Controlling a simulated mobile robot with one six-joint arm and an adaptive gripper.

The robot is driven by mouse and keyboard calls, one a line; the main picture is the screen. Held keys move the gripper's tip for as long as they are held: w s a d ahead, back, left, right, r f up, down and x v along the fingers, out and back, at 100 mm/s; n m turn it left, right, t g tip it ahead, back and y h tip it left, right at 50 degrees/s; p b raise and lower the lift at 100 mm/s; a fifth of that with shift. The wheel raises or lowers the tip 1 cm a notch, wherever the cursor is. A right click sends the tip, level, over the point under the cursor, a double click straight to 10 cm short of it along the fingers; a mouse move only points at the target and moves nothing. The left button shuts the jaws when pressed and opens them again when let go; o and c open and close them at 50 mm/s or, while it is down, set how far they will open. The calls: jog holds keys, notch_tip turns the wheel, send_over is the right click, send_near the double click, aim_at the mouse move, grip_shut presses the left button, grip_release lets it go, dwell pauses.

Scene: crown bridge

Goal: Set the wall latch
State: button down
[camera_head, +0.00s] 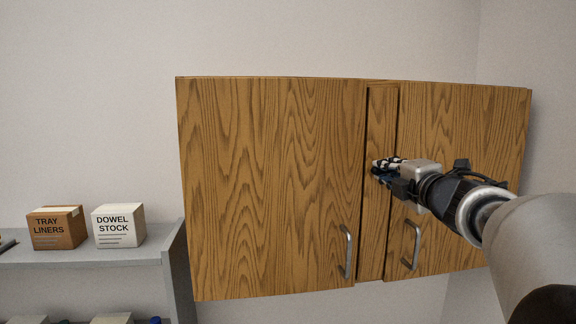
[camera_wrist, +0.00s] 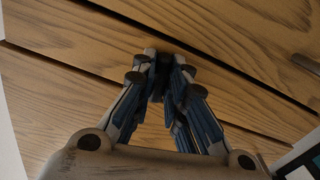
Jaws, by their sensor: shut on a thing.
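A wooden wall cabinet (camera_head: 270,180) has two doors with a narrow upright wooden strip (camera_head: 376,230) between them. My gripper (camera_head: 382,168) reaches in from the right, its fingertips at the upper middle of that strip. In the wrist view my gripper (camera_wrist: 162,68) has its blue and grey fingers drawn together at the tips, against the strip. The fingertips are shut on a small dark piece at the strip, taken as the wall latch. The fingers hide most of it, so its shape and position cannot be told.
Metal door handles hang low on the left door (camera_head: 346,252) and right door (camera_head: 412,245). A grey shelf (camera_head: 110,250) at left carries a brown box (camera_head: 57,228) and a white box (camera_head: 118,226). Bare wall surrounds the cabinet.

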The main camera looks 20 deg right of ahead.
jog(key=shift+m+p, duration=0.5)
jog(key=shift+m, duration=0.7)
jog(key=shift+f, duration=0.1)
jog(key=c, duration=1.6)
grip_release()
jog(key=v, duration=0.7)
jog(key=shift+s, duration=0.25)
